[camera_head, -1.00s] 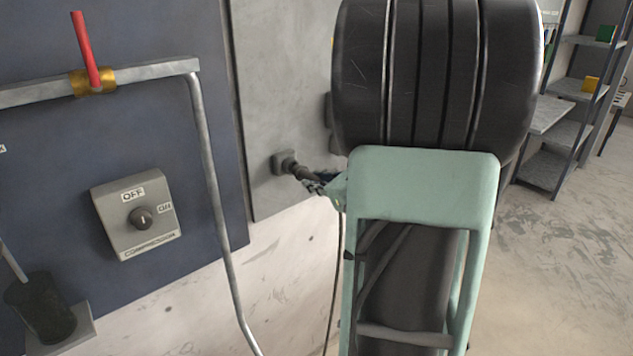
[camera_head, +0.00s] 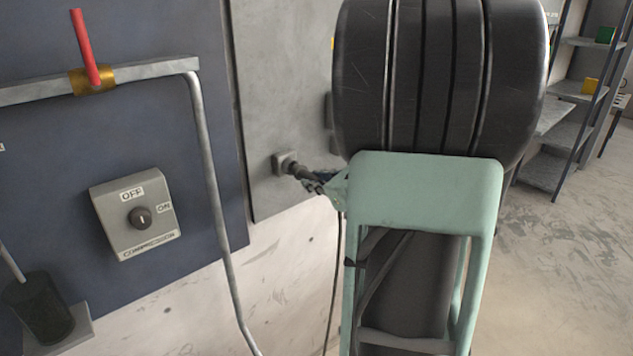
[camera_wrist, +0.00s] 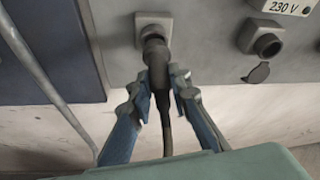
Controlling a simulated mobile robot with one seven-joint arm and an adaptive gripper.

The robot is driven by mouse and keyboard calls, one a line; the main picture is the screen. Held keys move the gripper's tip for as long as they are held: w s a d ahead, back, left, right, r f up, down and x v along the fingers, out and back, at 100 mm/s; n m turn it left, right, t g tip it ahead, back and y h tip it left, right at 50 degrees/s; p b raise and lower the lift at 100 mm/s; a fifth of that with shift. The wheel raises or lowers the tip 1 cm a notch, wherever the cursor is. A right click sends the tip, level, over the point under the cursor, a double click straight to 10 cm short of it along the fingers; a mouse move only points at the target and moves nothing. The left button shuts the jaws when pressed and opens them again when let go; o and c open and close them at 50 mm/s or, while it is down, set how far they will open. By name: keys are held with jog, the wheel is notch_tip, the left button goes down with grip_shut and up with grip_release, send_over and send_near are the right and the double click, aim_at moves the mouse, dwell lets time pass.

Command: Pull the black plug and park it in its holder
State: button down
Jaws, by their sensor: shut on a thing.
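The black plug (camera_wrist: 157,62) is at the grey square socket (camera_wrist: 153,27) on the wall panel, its head meeting the socket mouth. How deep it sits cannot be told. Its cable (camera_wrist: 167,130) runs back between my fingers. My gripper (camera_wrist: 164,82) is shut on the plug, one finger on each side. In the head view the plug (camera_head: 302,173) points left into the socket (camera_head: 284,162), and my gripper (camera_head: 318,184) is partly hidden behind my arm. I cannot tell which part is the plug's holder.
A second outlet (camera_wrist: 262,40) marked 230 V, with a dark flap (camera_wrist: 257,73) below, is right of the socket in the wrist view. A metal pipe (camera_head: 208,150) and a compressor switch box (camera_head: 137,214) are to the left. Shelves (camera_head: 570,110) stand far right above open floor.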

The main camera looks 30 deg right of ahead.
aim_at(311, 176)
jog(key=shift+w+a+b, duration=0.2)
jog(key=shift+w+b, duration=0.35)
jog(key=shift+w, duration=0.8)
jog(key=c, duration=1.7)
grip_release()
jog(key=shift+v, duration=3.7)
jog(key=shift+a+r, duration=0.1)
